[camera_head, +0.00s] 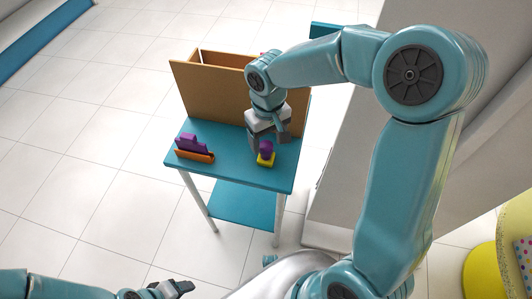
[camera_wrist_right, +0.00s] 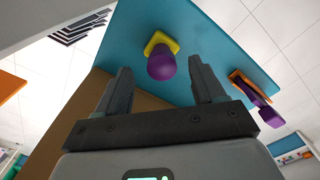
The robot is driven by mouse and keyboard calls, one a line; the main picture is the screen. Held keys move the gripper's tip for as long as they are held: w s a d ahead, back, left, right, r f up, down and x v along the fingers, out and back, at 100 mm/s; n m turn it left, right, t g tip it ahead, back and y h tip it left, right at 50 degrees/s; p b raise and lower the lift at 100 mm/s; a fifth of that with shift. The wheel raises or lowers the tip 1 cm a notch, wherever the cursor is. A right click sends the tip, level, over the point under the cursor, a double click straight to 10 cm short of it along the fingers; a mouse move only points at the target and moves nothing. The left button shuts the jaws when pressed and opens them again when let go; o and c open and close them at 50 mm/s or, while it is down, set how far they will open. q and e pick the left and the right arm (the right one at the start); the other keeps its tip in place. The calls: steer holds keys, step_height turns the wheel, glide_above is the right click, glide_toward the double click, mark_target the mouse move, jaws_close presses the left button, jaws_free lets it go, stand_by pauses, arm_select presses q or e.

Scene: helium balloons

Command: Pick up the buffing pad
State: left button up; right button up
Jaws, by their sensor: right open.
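The buffing pad, which I take to be the yellow square base with a round purple knob (camera_head: 266,158), sits on the blue table (camera_head: 235,176) near its right front part. In the right wrist view the purple knob (camera_wrist_right: 161,65) shows ahead of and between the fingertips, with the yellow base behind it. My right gripper (camera_head: 269,136) is open and empty, pointing down just above and behind the pad; its fingers (camera_wrist_right: 160,70) look apart from the knob. My left gripper (camera_head: 178,288) is low at the bottom edge, away from the table, its jaw gap unclear.
An orange block with a purple handle (camera_head: 194,150) stands at the table's left front. A brown open box (camera_head: 208,90) fills the back of the table. A lower blue shelf (camera_head: 240,205) shows underneath. A grey wall or panel (camera_head: 345,150) is close on the right.

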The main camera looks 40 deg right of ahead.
mark_target(267, 146)
step_height(267, 146, down, 5)
steer(key=shift+w+r, duration=0.15)
steer(key=shift+r, duration=0.05)
steer(key=c, duration=1.1)
steer(key=shift+c, duration=0.2)
steer(key=shift+r, duration=0.1)
step_height(267, 146, up, 20)
steer(key=p, duration=0.2)
steer(key=shift+p, duration=0.35)
